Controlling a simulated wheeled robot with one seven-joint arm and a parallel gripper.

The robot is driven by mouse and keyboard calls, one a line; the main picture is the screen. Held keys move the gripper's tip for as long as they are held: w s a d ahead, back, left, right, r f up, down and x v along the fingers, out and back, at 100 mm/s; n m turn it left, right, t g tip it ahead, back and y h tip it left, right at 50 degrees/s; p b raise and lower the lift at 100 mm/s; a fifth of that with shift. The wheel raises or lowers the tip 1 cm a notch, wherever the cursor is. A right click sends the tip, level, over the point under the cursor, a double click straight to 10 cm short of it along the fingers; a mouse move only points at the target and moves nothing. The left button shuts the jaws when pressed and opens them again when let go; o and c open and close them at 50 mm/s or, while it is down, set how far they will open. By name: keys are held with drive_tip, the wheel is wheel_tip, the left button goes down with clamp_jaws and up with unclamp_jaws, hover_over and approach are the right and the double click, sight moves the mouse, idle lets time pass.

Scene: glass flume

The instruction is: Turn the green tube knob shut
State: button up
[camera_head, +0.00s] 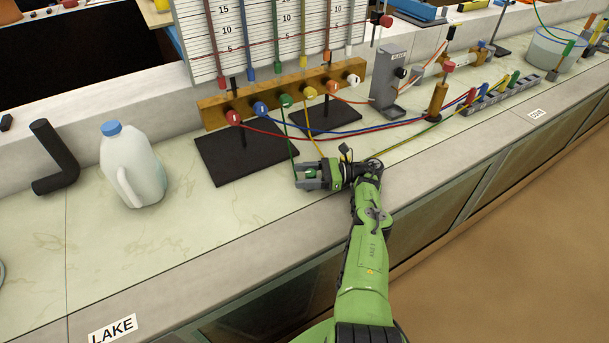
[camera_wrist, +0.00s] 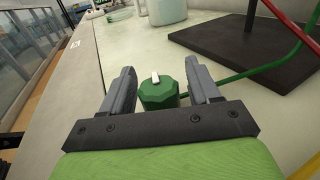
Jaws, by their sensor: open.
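The green tube knob (camera_wrist: 158,94) is a faceted green cap with a white pointer mark on top. In the wrist view it stands between the two grey fingers of my gripper (camera_wrist: 159,70), nearer the palm than the fingertips. Gaps show on both sides, so the fingers look apart from it. In the head view my gripper (camera_head: 306,175) is open low over the counter, with a bit of the green knob (camera_head: 310,174) showing between its fingers. The green tube (camera_wrist: 247,71) runs from the knob to the right; in the head view it rises toward the brass manifold (camera_head: 258,98).
Black base plates (camera_head: 220,165) stand just behind my gripper. Red, blue and yellow tubes (camera_head: 400,145) cross the counter to the right. A white jug (camera_head: 132,170) stands at left, beside a black elbow pipe (camera_head: 48,165).

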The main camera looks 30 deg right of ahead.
drive_tip(key=shift+r, duration=0.1)
wheel_tip(320, 180, up, 10)
drive_tip(key=p, duration=0.6)
drive_tip(key=shift+p, duration=0.3)
